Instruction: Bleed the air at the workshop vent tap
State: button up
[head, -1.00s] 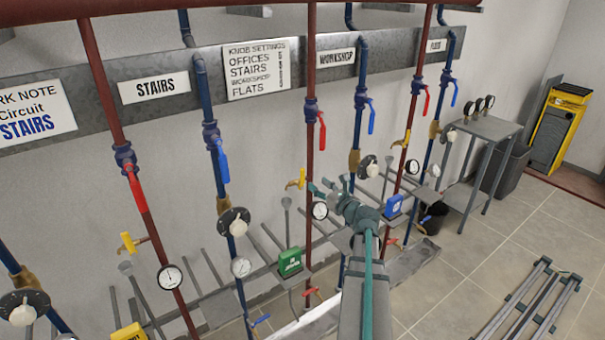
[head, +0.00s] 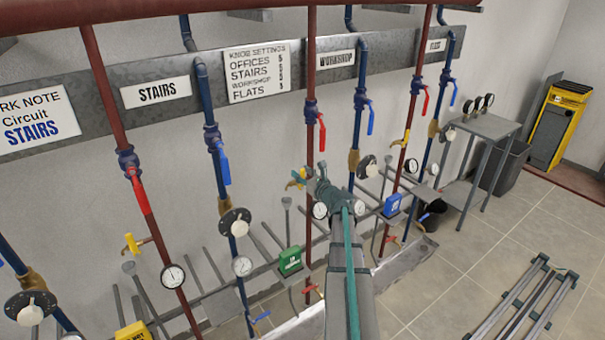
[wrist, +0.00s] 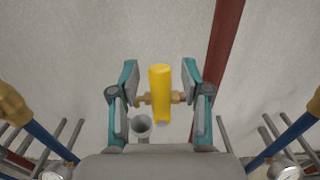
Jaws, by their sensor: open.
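The vent tap (head: 293,184) on the workshop circuit's red pipe (head: 311,136) has a yellow handle and is partly covered by my gripper in the head view. In the wrist view its yellow handle (wrist: 160,95) stands upright across a brass stem. My gripper (head: 305,177) is at the tap, below and left of the WORKSHOP sign (head: 337,57). Its open teal and grey fingers stand on either side of the handle in the wrist view (wrist: 160,80), with a gap to each side. A grey funnel-topped pipe (wrist: 141,125) shows below the tap.
Red-handled (head: 321,133) and blue-handled (head: 370,122) valves hang on nearby pipes. Gauges (head: 319,210) sit close to my wrist. A green box (head: 289,261) and a blue box (head: 392,205) are on the low rail.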

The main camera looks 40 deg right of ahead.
grip_shut()
